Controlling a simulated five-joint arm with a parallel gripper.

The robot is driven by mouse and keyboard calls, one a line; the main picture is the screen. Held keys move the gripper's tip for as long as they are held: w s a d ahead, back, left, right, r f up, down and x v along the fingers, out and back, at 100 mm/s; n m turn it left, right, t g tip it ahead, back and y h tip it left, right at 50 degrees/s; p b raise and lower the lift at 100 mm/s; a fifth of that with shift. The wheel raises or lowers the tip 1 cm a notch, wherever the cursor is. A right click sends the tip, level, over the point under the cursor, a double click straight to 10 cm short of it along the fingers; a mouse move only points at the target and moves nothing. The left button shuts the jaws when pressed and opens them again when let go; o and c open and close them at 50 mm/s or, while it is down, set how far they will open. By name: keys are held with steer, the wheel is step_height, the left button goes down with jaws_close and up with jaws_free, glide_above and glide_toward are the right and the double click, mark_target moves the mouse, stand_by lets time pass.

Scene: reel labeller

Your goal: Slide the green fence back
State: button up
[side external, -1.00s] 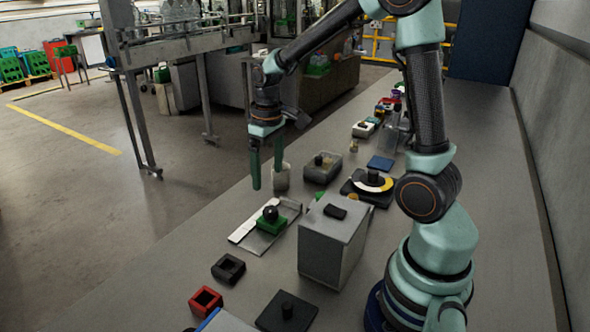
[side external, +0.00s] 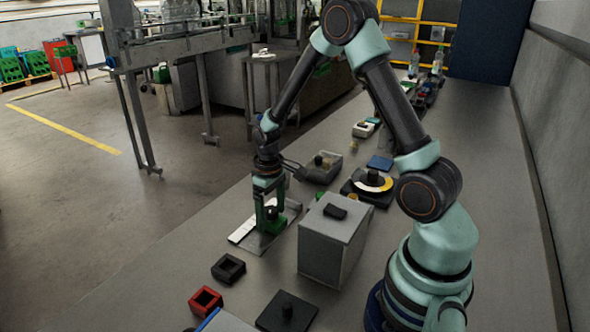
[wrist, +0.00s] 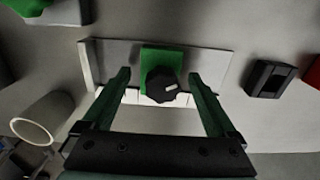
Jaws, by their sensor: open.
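The green fence (wrist: 161,58) is a small block with a dark round knob (wrist: 160,86) on it. It sits on a flat metal plate (wrist: 212,62) that has a white strip along one side. In the side view the green fence (side external: 279,224) is partly hidden by my gripper (side external: 270,210). In the wrist view my gripper (wrist: 159,95) has its two green fingers spread, one on each side of the knob, with gaps between. The fingers point down over the fence and do not appear to touch the knob.
A grey box (side external: 330,243) with a black handle stands close to the right of the plate. A black square holder (side external: 228,268) and a red one (side external: 205,301) lie in front. A pale cup (wrist: 43,118) stands beside the plate in the wrist view.

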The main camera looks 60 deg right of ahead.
mark_target(253, 245)
steer(key=shift+f, duration=0.4)
jaws_close()
steer(key=a, duration=0.8)
jaws_free()
steer(key=shift+r, duration=0.1)
